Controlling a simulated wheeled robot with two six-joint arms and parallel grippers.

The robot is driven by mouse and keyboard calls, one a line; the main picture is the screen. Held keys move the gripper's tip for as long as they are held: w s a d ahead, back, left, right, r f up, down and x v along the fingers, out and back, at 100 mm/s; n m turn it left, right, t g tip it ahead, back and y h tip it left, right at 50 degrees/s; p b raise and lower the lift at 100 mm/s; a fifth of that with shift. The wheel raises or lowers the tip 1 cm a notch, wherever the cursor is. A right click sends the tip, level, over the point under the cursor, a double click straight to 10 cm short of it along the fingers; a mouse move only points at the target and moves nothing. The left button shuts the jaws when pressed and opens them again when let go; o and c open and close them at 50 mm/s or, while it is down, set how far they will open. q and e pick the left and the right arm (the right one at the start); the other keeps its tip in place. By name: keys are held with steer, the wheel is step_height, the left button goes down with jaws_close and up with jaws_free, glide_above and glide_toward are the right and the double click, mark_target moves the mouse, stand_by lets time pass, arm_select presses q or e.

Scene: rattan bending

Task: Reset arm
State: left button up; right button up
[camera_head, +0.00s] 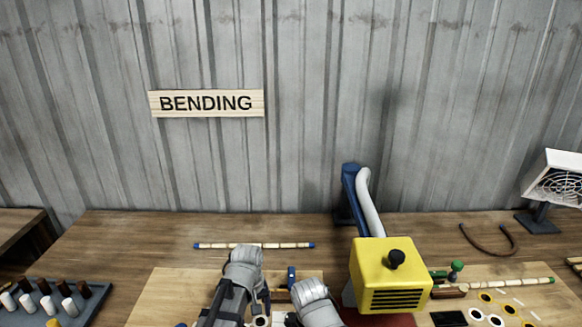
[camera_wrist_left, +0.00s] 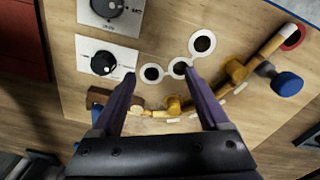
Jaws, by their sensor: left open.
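My left gripper (camera_wrist_left: 162,82) shows in the left wrist view with its two purple fingers spread wide and nothing between them. It is above a light wooden board with two black dials, black-centred white rings and yellow pegs. A curved tan rattan piece (camera_wrist_left: 262,56) lies along the pegs, beyond and partly behind the right finger. In the head view my grey left arm reaches over the bench at the bottom middle, and its fingers are mostly hidden. Another grey arm part of mine is beside it, and no right gripper can be made out.
A straight rattan rod (camera_head: 255,245) with blue ends lies at the back of the bench. A yellow machine (camera_head: 392,272) with a blue-and-white post stands right of my arms. A peg tray (camera_head: 92,312) is at left, a heater (camera_head: 556,184) at right. The back left is clear.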

arm_select(q)
steer(key=s+a+m, duration=0.5)
steer(key=s+a, duration=0.1)
steer(key=a, duration=0.1)
steer(key=s+d+m, duration=0.1)
steer(key=s+d, duration=0.1)
steer(key=d, duration=0.3)
steer(key=s+d+m+y, duration=0.1)
steer(key=s+d+m, duration=0.1)
steer(key=d, duration=0.4)
steer(key=shift+s+g, duration=0.3)
steer(key=shift+s, duration=0.45)
